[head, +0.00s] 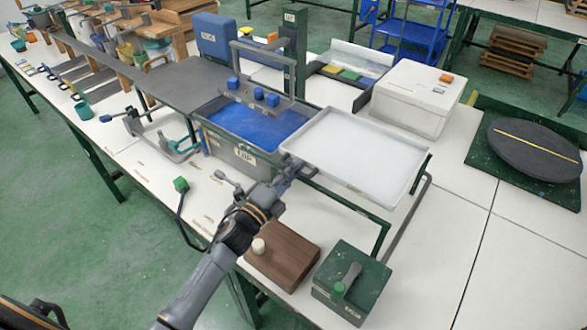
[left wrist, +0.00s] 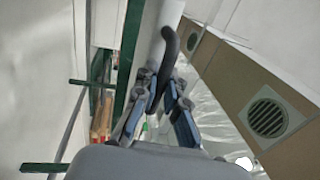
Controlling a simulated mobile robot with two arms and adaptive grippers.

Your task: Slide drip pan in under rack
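A pale, shallow tray with a raised rim, which looks like the drip pan (head: 355,150), lies level at the right of the blue dip tank (head: 250,125). A dark green frame (head: 345,205), perhaps the rack, shows below and around it. My left gripper (head: 287,178) reaches to the pan's near left corner. In the left wrist view, its blue-padded fingers (left wrist: 163,90) are close together at the end of a dark curved bar (left wrist: 170,45). I cannot tell whether they grip it. My right gripper is out of view.
A brown block (head: 282,252) and a green box with a handle (head: 350,283) stand in front of the frame. A white box (head: 415,97) is behind the pan, and a dark turntable (head: 535,150) is at right. The white table between them is clear.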

